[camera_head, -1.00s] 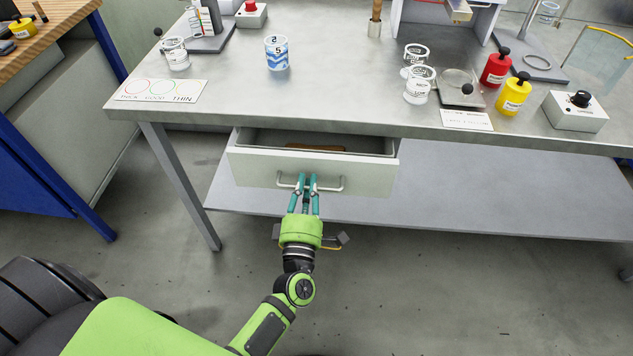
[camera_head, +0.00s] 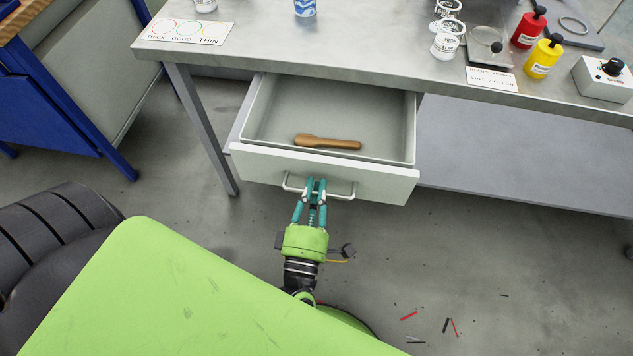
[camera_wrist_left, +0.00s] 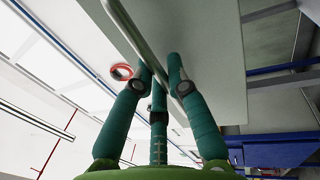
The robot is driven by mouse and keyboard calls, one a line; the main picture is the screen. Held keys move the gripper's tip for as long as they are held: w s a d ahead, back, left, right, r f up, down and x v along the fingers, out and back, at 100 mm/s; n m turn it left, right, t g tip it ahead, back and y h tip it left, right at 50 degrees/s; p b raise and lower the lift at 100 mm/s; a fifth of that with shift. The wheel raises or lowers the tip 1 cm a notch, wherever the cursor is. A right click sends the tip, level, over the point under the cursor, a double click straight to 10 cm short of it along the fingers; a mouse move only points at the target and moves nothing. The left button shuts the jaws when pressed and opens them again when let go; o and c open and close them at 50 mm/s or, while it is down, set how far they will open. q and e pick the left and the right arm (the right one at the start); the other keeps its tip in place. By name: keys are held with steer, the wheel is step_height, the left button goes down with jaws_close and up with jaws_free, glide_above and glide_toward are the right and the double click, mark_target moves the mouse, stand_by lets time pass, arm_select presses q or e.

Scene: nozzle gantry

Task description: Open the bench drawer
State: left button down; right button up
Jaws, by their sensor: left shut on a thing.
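The bench drawer (camera_head: 390,181) is pulled well out from under the metal bench top, and its inside shows. A brown wooden tool (camera_head: 328,142) lies in it. The drawer's bar handle (camera_head: 345,194) runs across the white front. My left gripper (camera_head: 316,184) is shut on the handle near its middle. In the left wrist view the teal fingers (camera_wrist_left: 160,72) close about the handle bar (camera_wrist_left: 128,28). My right gripper is not in view.
The bench top (camera_head: 370,62) carries glass beakers (camera_head: 447,40), a red bottle (camera_head: 528,28), a yellow bottle (camera_head: 543,57) and a control box (camera_head: 604,78). A blue-framed bench (camera_head: 75,120) stands at the left. Small scraps (camera_head: 446,325) lie on the floor at the right.

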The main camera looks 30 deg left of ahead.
arm_select(q)
steer(key=c, duration=1.2)
jaws_free()
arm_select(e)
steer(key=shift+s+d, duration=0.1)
arm_select(q)
steer(key=v, duration=1.2)
